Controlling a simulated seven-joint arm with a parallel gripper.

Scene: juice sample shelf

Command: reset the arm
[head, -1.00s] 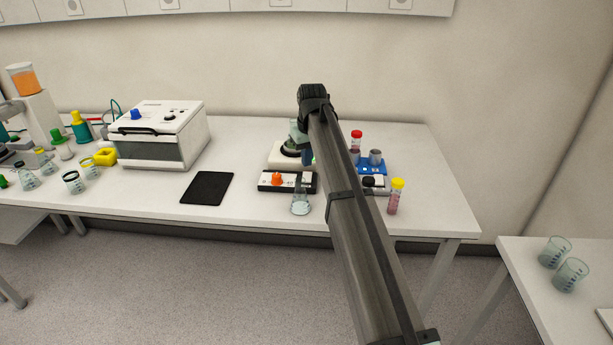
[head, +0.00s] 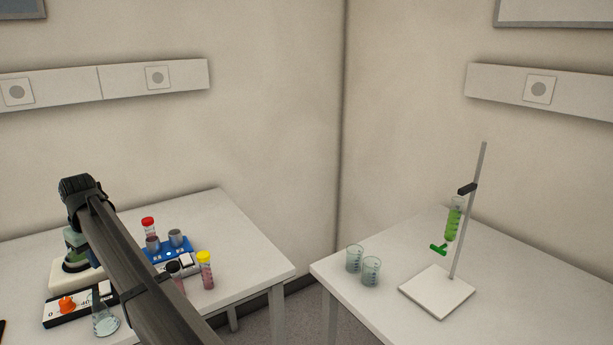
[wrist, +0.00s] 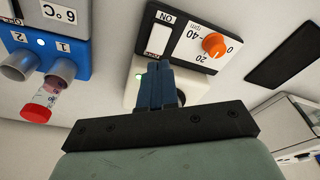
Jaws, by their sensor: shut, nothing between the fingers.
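My gripper (wrist: 158,66) shows in the wrist view as two blue fingers pressed together, pointing down, with nothing between them. Its fingertips overlap the edge of a white control unit with an orange knob (wrist: 213,45); I cannot tell whether they touch it. In the head view my arm reaches from the bottom up to the left over the left bench, and its black elbow end is at upper left. The fingers are mostly hidden there behind my arm.
A blue block (wrist: 52,50) with grey wells and a red-capped tube (wrist: 40,105) is beside the gripper. A yellow-capped tube (head: 205,270) and a glass flask (head: 105,318) stand near my arm. The right table holds two beakers (head: 371,271) and a stand (head: 437,292) with a green-filled vessel.

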